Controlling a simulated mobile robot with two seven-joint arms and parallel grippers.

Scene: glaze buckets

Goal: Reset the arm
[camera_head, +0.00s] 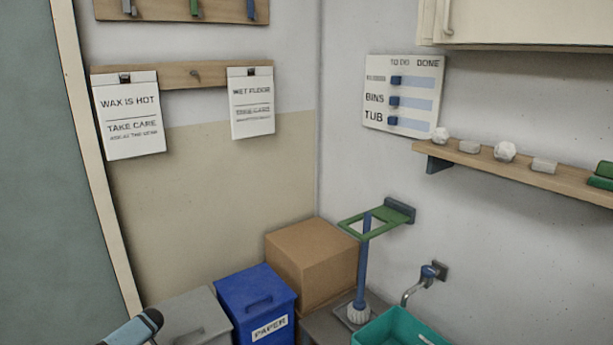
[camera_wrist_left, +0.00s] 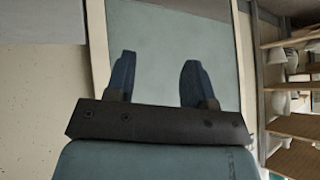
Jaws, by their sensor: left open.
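My left gripper (camera_wrist_left: 159,75) shows in the left wrist view with its two dark blue fingers spread apart. Nothing is between the fingers. Behind them is a grey-green panel in a pale frame. In the head view, only a light blue part of my left arm with a dark end shows at the bottom left edge, in front of the grey bin. My right gripper is in neither view.
A grey bin (camera_head: 188,318), a blue paper bin (camera_head: 257,300) and a cardboard box (camera_head: 312,262) stand along the wall. A teal tub (camera_head: 392,330) sits below a tap (camera_head: 420,283). A green bracket (camera_head: 372,222) and a shelf (camera_head: 520,170) project from the right wall.

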